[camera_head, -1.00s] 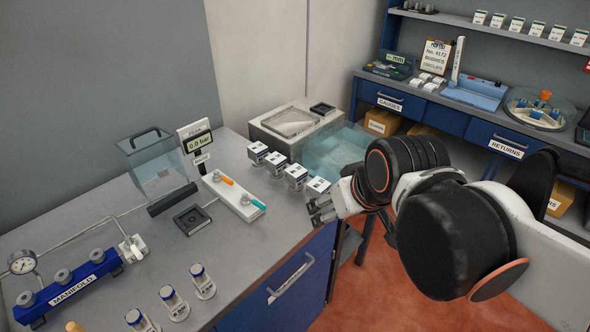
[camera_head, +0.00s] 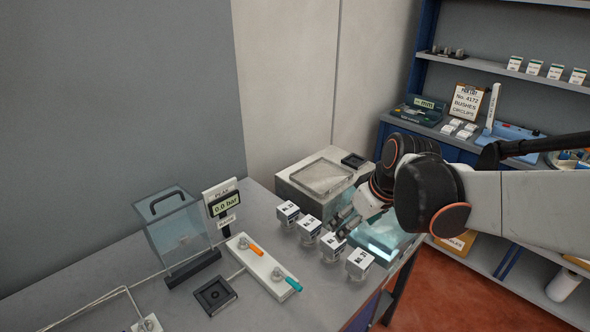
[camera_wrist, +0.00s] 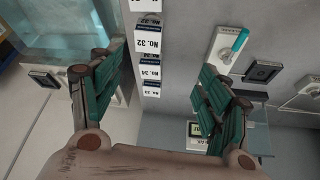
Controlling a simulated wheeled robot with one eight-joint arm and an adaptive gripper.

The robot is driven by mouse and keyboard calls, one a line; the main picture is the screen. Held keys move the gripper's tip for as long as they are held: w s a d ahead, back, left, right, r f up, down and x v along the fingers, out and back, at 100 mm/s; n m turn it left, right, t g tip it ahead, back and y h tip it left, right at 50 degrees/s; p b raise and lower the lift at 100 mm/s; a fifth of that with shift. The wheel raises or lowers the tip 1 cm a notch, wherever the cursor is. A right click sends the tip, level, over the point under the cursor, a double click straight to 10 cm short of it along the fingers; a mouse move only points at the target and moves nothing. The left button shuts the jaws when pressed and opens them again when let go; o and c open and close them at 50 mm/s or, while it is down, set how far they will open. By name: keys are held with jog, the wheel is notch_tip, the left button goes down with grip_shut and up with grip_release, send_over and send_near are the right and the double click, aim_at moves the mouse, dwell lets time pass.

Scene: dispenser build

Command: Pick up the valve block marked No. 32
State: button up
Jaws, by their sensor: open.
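The valve block marked No. 32 (camera_wrist: 148,40) is white with a dark-lettered label; it stands in a row of similar blocks. By its place in the row, it matches the third block from the left in the head view (camera_head: 332,242), where the labels are too small to read. My gripper (camera_wrist: 162,58) is open and empty, its green-padded fingers spread. In the wrist view the block lies between the fingers, closer to the left one. In the head view my gripper (camera_head: 346,221) hangs just behind and above that block, apparently not touching it.
The No. 34 block (camera_wrist: 150,72) stands beside No. 32, with further blocks at both ends. A lever panel (camera_head: 262,270), a small black tray (camera_head: 214,295) and a clear box (camera_head: 175,232) are to the left. A translucent teal box (camera_head: 385,236) is to the right.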

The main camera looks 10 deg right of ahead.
jog(key=w+f+n, duration=0.2)
jog(key=w+f, duration=0.1)
jog(key=w, duration=0.2)
jog(key=g+b, duration=0.1)
jog(key=b, duration=0.1)
send_near(333, 239)
jog(key=shift+y, duration=0.4)
jog(key=x, duration=0.5)
jog(key=shift+d+f, duration=0.15)
jog(key=x, duration=0.1)
jog(key=b+x, duration=0.1)
jog(key=x, duration=0.1)
jog(key=b+x, duration=0.1)
jog(key=x, duration=0.1)
jog(key=shift+w+d+f, duration=0.1)
jog(key=shift+d, duration=0.15)
jog(key=c, duration=1.6)
